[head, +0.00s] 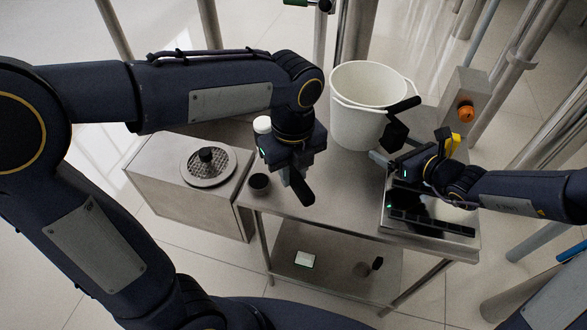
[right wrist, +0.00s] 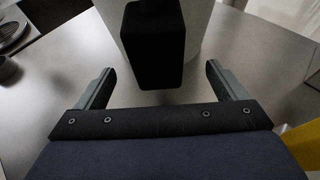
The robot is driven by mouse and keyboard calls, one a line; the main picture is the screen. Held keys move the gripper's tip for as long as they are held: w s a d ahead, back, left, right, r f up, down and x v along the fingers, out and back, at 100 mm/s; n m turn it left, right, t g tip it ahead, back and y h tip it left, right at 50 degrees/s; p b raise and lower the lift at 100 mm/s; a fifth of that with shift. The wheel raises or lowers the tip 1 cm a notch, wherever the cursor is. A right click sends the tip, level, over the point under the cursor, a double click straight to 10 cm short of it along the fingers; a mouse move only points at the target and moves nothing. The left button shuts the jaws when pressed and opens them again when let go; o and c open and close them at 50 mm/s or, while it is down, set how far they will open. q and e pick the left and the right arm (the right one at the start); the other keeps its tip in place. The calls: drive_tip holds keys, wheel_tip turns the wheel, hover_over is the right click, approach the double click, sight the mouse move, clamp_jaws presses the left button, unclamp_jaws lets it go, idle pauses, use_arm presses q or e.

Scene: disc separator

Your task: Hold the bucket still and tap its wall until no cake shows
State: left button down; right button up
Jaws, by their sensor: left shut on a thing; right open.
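The white bucket (head: 350,118) stands upright on the steel table; its inside looks plain white, and its floor is hidden. My left gripper (head: 292,172), left of the bucket and apart from it, is shut on a dark elongated thing (head: 302,192) that points down; I cannot tell what it is. My right gripper (head: 388,152) is open at the bucket's front right. A black block (right wrist: 153,45) is between or just beyond its fingers in the right wrist view, in front of the bucket wall (right wrist: 201,15). In the head view black pieces (head: 396,132) show there.
The steel table (head: 325,205) has a small dark cup (head: 259,183) at its left edge. A box with a round perforated disc (head: 208,166) stands left. A black panel (head: 430,218) lies at the front right. A post with an orange knob (head: 465,112) stands behind right.

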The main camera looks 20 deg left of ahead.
sight(417, 184)
drive_tip(key=shift+o, duration=0.7)
drive_tip(key=shift+s+d, duration=0.1)
drive_tip(key=shift+s+d, duration=3.1)
